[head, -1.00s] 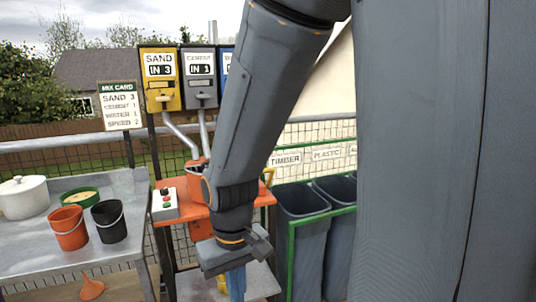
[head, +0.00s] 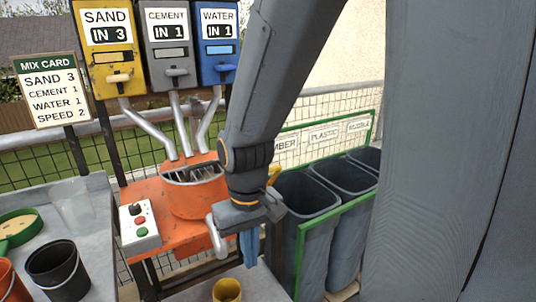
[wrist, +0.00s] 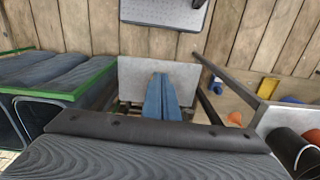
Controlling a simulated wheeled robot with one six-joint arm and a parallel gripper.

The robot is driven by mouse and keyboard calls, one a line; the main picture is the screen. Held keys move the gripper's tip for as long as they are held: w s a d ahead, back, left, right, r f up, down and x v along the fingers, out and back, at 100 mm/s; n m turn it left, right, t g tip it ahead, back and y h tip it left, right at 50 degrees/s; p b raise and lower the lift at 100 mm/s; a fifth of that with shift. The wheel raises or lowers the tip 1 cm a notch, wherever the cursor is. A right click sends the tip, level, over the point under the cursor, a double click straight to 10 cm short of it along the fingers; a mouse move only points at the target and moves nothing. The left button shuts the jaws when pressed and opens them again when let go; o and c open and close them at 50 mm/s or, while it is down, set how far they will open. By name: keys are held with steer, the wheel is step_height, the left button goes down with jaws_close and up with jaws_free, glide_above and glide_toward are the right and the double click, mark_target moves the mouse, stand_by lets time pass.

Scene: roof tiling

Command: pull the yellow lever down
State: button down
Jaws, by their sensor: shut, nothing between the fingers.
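A small yellow lever (head: 274,175) shows at the right side of the orange mixer (head: 195,195), partly hidden behind my arm. The yellow sand dispenser (head: 105,45) also carries a pale yellow handle (head: 118,79) on its lower front. My gripper (head: 248,264) hangs in front of the orange stand, pointing down, below and to the left of the yellow lever and apart from it. Its blue fingers are together and empty; they also show in the wrist view (wrist: 160,76) above a grey plate. The yellow lever cannot be made out in the wrist view.
Grey cement (head: 168,45) and blue water (head: 217,42) dispensers stand beside the sand one. A control box (head: 139,226) sits on the orange stand. Green-framed dark bins (head: 305,195) stand at right. A black bucket (head: 57,268) is at left and a yellow cup (head: 227,290) below.

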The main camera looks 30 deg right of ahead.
steer(key=w+d+r+t+p, duration=0.2)
steer(key=w+d+r+p, duration=0.1)
steer(key=w+d+r, duration=0.5)
steer(key=w+d+r+t+p, duration=0.2)
steer(key=w+d+r+p, duration=0.2)
steer(key=w+d+r, duration=0.5)
steer(key=w+r, duration=0.4)
steer(key=shift+w+d, duration=0.2)
steer(key=shift+w, duration=0.05)
steer(key=shift+r, duration=0.1)
step_height(320, 180, down, 12)
steer(key=p, duration=0.3)
steer(key=shift+w+r+p, duration=0.1)
steer(key=shift+r+p, duration=0.1)
steer(key=shift+p, duration=0.1)
